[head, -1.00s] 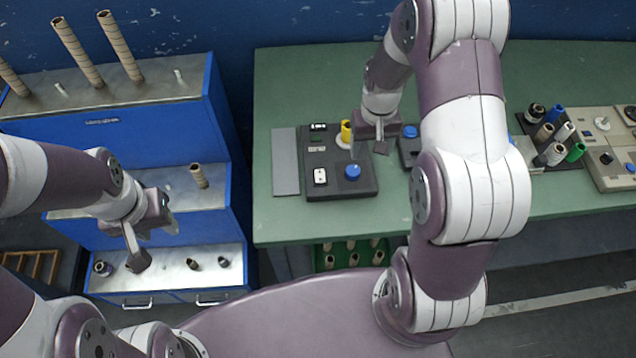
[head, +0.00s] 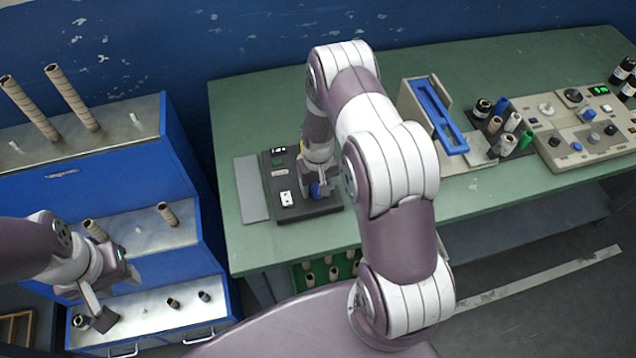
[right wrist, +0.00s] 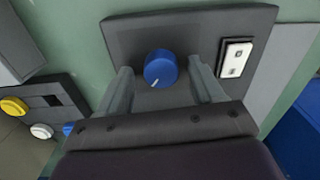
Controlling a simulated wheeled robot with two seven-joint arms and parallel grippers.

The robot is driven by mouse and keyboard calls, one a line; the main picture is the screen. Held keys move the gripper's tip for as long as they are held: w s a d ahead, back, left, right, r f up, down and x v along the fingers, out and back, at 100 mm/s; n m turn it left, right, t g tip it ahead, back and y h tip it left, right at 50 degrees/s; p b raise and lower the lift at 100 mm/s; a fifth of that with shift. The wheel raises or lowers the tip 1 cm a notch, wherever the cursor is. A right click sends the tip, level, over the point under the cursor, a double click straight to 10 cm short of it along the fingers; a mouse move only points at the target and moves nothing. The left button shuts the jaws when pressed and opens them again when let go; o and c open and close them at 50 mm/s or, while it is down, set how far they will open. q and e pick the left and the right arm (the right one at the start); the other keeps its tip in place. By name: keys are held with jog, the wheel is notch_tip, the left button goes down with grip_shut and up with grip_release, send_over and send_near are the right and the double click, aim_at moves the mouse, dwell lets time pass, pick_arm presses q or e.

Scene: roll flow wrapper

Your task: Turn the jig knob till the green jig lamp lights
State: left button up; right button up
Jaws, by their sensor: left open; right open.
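A blue knob (head: 319,189) with a white pointer line sits on a dark box (head: 300,208) at the left part of the green bench. In the right wrist view the knob (right wrist: 160,68) stands between the spread fingers of my right gripper (right wrist: 163,90), with gaps on both sides. My right gripper (head: 318,185) is open, down over the box. A small dark window with a faint greenish mark (head: 278,151) shows at the box's back; whether it is lit I cannot tell. My left gripper (head: 116,297) is open and empty in front of the blue cabinet.
A white switch (head: 285,197) sits beside the knob. Further right stand a blue-railed holder (head: 436,115), several rolls (head: 510,125) and a beige control panel (head: 590,130) with a lit green display. The blue cabinet (head: 110,190) with upright tubes stands left.

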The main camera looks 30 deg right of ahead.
jog(key=shift+a, duration=0.1)
jog(key=c, duration=1.1)
jog(key=shift+o, duration=0.2)
jog(key=shift+m, duration=0.3)
jog(key=shift+m+b, duration=0.35)
jog(key=shift+m, duration=0.65)
jog(key=m, duration=0.3)
jog(key=shift+m+b, duration=0.3)
jog(key=shift+b, duration=0.1)
jog(key=m, duration=0.5)
jog(key=shift+m+b, duration=0.3)
jog(key=shift+b, duration=0.05)
jog(key=shift+r, duration=0.1)
